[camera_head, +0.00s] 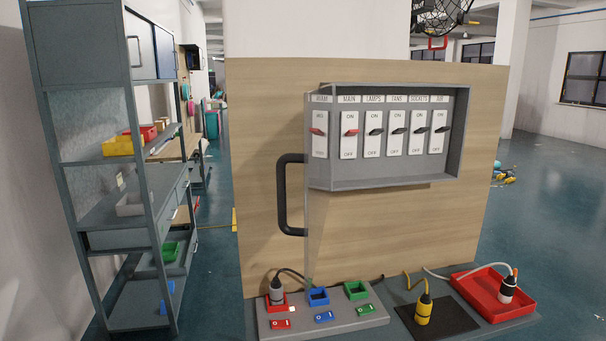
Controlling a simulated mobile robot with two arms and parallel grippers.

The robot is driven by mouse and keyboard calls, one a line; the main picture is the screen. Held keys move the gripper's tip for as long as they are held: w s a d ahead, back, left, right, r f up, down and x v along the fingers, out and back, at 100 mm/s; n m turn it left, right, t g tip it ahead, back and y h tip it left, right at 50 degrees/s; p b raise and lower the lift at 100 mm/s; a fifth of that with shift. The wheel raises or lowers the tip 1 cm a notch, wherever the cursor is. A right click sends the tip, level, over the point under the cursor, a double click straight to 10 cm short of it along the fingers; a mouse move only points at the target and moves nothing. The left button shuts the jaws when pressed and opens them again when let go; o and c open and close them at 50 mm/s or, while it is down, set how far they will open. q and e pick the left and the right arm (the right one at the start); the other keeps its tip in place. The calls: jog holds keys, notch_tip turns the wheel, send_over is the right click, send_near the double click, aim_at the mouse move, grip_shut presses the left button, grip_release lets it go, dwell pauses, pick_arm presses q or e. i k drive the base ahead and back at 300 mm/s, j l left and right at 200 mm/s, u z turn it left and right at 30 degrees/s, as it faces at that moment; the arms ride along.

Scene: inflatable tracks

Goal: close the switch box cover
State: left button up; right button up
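The grey switch box (400,183) is mounted on a wooden panel and faces me. Inside is a row of several white switches (397,134) with ON and OFF marks, some with red levers and others black. A clear cover (317,225) stands open at the box's left side, seen nearly edge-on, and its lower part narrows below the box. A black handle (282,196) sticks out to the left of the cover. The exact hinge line is hard to make out. Neither of my grippers is in view.
A metal shelf (115,210) stands at left. Space before the box looks clear.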

aim_at(319, 157)
jog(key=i+j+z, duration=0.25)
jog(key=z, duration=0.15)
jog(key=i+j+z, duration=0.2)
jog(key=j+z, duration=0.2)
